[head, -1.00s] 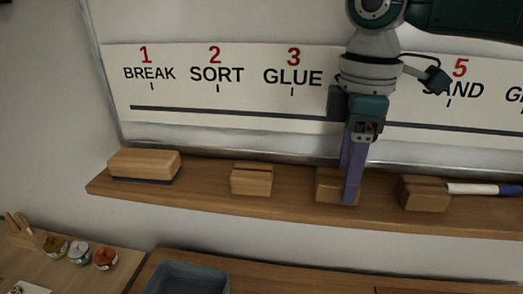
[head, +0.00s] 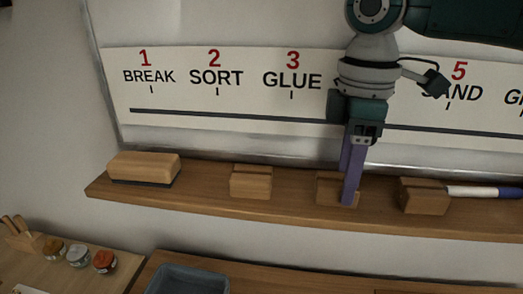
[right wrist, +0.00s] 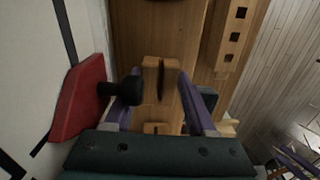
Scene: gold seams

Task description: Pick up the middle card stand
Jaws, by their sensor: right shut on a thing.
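Three small wooden card stands with slots stand in a row on the wooden ledge (head: 210,198) below the whiteboard. The middle card stand (head: 325,191) is partly hidden behind my right gripper (head: 348,196). My right gripper points down from above, with its purple fingers on either side of this stand. In the right wrist view, the slotted wooden stand (right wrist: 152,80) sits between the two purple fingers of the right gripper (right wrist: 160,95), which is shut on it. The stand appears upright at ledge level. My left gripper is not in view.
The left card stand (head: 250,183) and right card stand (head: 424,197) flank it, with gaps between. A wooden block eraser (head: 143,167) lies at the ledge's left end. A marker (head: 480,190) lies at right. Below are small jars (head: 78,256) and a blue-grey tray (head: 160,280).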

